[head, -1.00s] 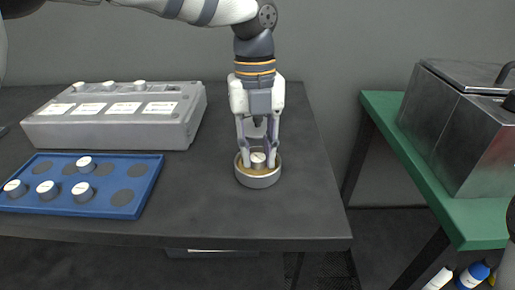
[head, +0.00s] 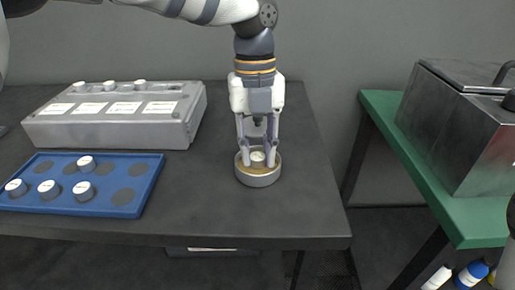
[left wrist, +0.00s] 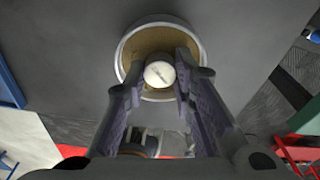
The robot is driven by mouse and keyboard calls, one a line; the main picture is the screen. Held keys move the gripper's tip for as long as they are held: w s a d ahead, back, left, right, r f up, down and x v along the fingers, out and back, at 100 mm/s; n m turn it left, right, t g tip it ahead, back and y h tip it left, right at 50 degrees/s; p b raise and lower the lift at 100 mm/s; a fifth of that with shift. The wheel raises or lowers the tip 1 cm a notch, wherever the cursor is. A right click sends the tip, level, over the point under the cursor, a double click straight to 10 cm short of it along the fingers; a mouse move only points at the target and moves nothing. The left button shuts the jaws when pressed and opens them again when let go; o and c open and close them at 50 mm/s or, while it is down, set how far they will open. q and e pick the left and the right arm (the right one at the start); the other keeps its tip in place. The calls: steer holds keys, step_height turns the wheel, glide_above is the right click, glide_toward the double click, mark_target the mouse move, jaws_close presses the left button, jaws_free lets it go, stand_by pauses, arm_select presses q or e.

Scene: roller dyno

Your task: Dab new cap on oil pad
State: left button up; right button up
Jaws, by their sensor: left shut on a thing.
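The oil pad is a round metal dish (head: 258,181) with a tan pad inside, on the dark table. It also shows in the left wrist view (left wrist: 122,62). My left gripper (head: 258,160) points straight down and is shut on a small silver cap with a white top (head: 257,156). In the left wrist view the cap (left wrist: 159,74) sits between the fingertips, inside the dish rim and over the pad. The cap's underside is hidden, so I cannot tell whether it touches the pad. My right gripper is not clearly in view.
A blue tray (head: 122,198) with several caps and dark round spots lies at the left. A grey box (head: 110,132) with labels and caps on top stands behind it. A metal container (head: 450,125) stands on a green table (head: 385,105) at the right. Bottles (head: 470,275) show at lower right.

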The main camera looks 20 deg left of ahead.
mark_target(257, 155)
arm_select(q)
steer(key=shift+r+p, duration=0.3)
steer(key=shift+r, duration=3.1)
